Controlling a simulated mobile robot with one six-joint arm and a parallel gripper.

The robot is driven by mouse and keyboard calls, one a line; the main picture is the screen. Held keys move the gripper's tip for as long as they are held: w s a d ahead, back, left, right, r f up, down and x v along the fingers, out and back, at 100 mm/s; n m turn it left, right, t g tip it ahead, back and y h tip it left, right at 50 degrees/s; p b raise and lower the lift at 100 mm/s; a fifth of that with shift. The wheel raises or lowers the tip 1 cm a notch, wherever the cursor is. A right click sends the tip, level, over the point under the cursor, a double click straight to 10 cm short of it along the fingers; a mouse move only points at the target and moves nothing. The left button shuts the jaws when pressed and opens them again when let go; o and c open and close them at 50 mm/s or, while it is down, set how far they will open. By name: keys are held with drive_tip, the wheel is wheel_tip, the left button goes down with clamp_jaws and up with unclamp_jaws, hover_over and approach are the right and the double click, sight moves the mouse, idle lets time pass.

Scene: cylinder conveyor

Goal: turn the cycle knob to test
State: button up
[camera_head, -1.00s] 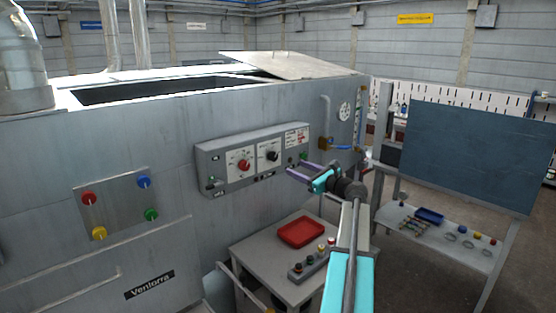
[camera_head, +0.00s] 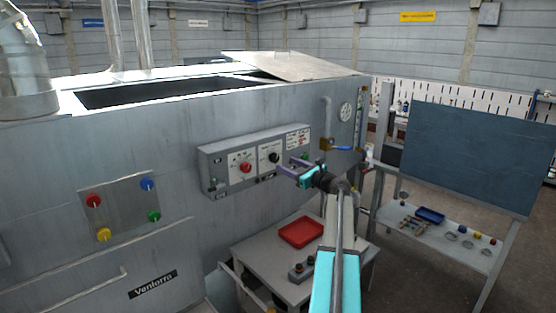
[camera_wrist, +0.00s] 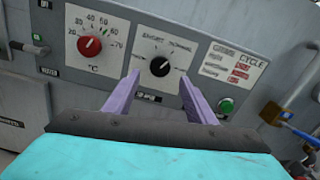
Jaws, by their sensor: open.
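The cycle knob is a black round knob (camera_wrist: 160,66) on a white plate marked SHORT and NORMAL. A sign reading CYCLE is to its right. Its pointer mark points up and to the right in the wrist view. In the head view the black knob (camera_head: 274,158) sits on the grey control box (camera_head: 215,162) on the machine's side. My gripper (camera_head: 288,165) is open, with purple fingers. In the wrist view the gripper (camera_wrist: 160,98) has its fingertips on either side below the knob, apart from it. I cannot read a test label clearly.
A red temperature knob (camera_wrist: 89,46) sits left of the black knob. A green button (camera_wrist: 226,105) is beside the right finger, and a blue-handled valve (camera_wrist: 290,125) is further right. Below stands a table with a red tray (camera_head: 301,232).

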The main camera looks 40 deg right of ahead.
sight(276, 160)
drive_tip(key=shift+w+d+p, duration=0.2)
drive_tip(key=shift+w+p, duration=0.85)
drive_tip(key=shift+w, duration=2.15)
drive_tip(key=c, duration=1.1)
drive_tip(key=shift+o, duration=0.3)
drive_tip(key=shift+a+f, duration=0.1)
